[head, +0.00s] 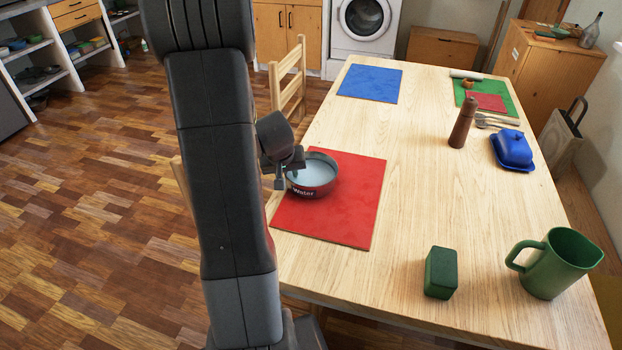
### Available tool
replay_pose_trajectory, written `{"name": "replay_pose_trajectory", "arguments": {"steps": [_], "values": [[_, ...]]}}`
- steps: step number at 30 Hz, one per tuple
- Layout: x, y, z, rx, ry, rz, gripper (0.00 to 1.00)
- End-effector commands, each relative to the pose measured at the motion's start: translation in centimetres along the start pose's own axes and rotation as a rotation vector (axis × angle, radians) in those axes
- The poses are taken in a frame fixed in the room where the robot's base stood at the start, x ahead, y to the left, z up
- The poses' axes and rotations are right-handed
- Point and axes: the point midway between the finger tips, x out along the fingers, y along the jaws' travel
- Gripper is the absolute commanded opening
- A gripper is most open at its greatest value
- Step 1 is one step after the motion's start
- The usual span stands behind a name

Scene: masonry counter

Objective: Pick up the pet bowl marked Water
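The pet bowl marked Water (312,174) is dark red with a pale inside. It sits upright on a red mat (350,215) near the table's left edge. Its white lettering faces the front. My gripper (282,181) is at the bowl's left rim, at about rim height. My arm and the gripper's own body hide part of the fingers and the bowl's left edge. I cannot tell whether the fingers are open or closed on the rim.
A green block (440,272) and a green jug (558,263) stand at the front right. A brown pepper mill (462,122) and a blue butter dish (513,149) stand farther back. A blue mat (370,84) lies empty. A wooden chair (290,82) is beside the table. The table's middle is clear.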

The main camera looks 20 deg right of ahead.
Motion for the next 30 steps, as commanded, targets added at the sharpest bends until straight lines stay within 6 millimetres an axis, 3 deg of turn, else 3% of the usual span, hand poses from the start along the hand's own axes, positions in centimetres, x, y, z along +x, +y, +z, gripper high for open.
{"name": "replay_pose_trajectory", "arguments": {"steps": [4, 8, 9, 30], "values": [[-0.04, 0.0, -0.03, 0.0, 0.001, 0.0, 0.28], [-0.05, 0.0, -0.03, 0.0, 0.001, 0.0, 0.02], [-0.05, 0.0, -0.03, 0.0, 0.001, 0.0, 0.0], [-0.56, 0.06, -0.27, -0.001, 0.002, 0.0, 0.0]]}}
